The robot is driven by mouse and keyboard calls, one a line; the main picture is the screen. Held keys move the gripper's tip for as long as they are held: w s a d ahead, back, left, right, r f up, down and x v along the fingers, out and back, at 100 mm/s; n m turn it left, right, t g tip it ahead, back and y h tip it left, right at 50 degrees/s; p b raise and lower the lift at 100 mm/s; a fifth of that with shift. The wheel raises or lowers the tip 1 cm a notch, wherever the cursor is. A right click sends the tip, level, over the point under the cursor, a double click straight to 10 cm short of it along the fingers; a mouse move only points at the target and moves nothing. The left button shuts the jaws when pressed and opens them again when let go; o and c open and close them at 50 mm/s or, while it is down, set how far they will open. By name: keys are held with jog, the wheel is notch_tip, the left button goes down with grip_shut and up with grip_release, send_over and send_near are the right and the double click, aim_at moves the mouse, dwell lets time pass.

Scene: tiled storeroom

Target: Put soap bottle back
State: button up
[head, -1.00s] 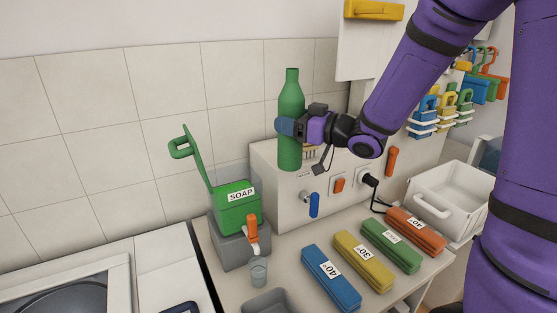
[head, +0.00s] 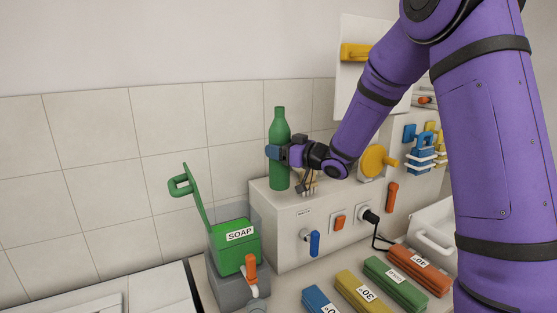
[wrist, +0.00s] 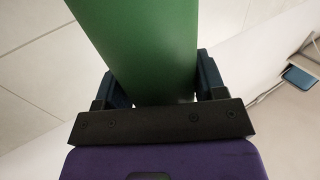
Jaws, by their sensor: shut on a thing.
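The green bottle (head: 279,135) is upright in the head view, over the left part of the white box's top (head: 310,205). I cannot tell whether its base rests on the box or hangs just above it. My gripper (head: 277,153) is shut around the bottle's body from the right. In the wrist view the bottle (wrist: 150,45) fills the space between the two dark fingers (wrist: 158,88).
An orange tap (head: 250,268) sits on the soap container's front. The box front carries a blue lever (head: 315,243) and an orange switch (head: 339,223). A yellow round thing (head: 374,160) is behind my forearm. Folded blue, yellow (head: 358,293), green and orange cloths lie in front.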

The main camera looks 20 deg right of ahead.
jog(key=shift+w+f, duration=0.3)
jog(key=shift+f, duration=0.6)
jog(key=shift+w+f, duration=0.3)
jog(key=shift+f, duration=0.7)
jog(key=o, duration=1.3)
